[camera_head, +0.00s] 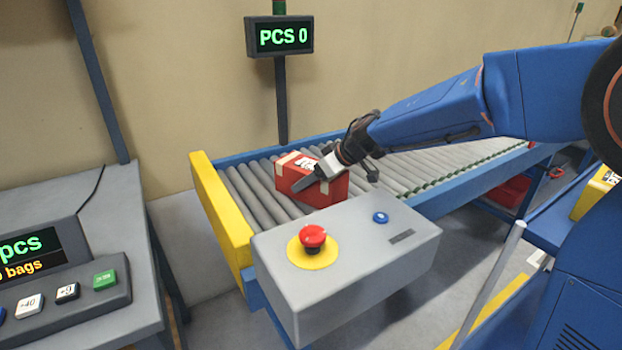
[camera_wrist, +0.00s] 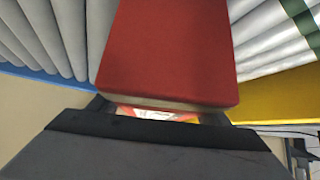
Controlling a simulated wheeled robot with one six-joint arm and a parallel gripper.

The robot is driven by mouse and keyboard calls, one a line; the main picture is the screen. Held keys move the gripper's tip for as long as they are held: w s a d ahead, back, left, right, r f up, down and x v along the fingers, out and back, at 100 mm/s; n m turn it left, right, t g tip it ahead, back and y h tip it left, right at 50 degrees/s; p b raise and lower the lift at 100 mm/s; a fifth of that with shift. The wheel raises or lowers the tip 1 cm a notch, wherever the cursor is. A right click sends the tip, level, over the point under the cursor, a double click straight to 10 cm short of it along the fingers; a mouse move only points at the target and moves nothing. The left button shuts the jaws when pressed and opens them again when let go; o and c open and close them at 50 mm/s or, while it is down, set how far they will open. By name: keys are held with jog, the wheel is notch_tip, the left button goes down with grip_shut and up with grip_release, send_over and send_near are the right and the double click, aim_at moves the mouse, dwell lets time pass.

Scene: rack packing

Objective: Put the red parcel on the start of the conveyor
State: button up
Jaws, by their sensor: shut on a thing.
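The red parcel (camera_head: 322,191) is a box with tan tape and a white label, at the left end of the roller conveyor (camera_head: 262,197), close to its yellow end plate (camera_head: 221,213). My gripper (camera_head: 311,178) is shut on the parcel, reaching in from the right. I cannot tell whether the parcel's underside touches the rollers. In the wrist view the parcel (camera_wrist: 175,50) fills the upper middle, with grey rollers (camera_wrist: 45,35) on both sides.
A grey control box (camera_head: 345,265) with a red button (camera_head: 313,237) and a blue button (camera_head: 380,217) stands in front of the conveyor. A display reading PCS 0 (camera_head: 280,37) stands on a post behind. A grey table with a keypad (camera_head: 70,290) is at the left. Rollers to the right look clear.

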dwell(0.3)
jog(key=o, duration=1.5)
jog(key=shift+c, duration=0.2)
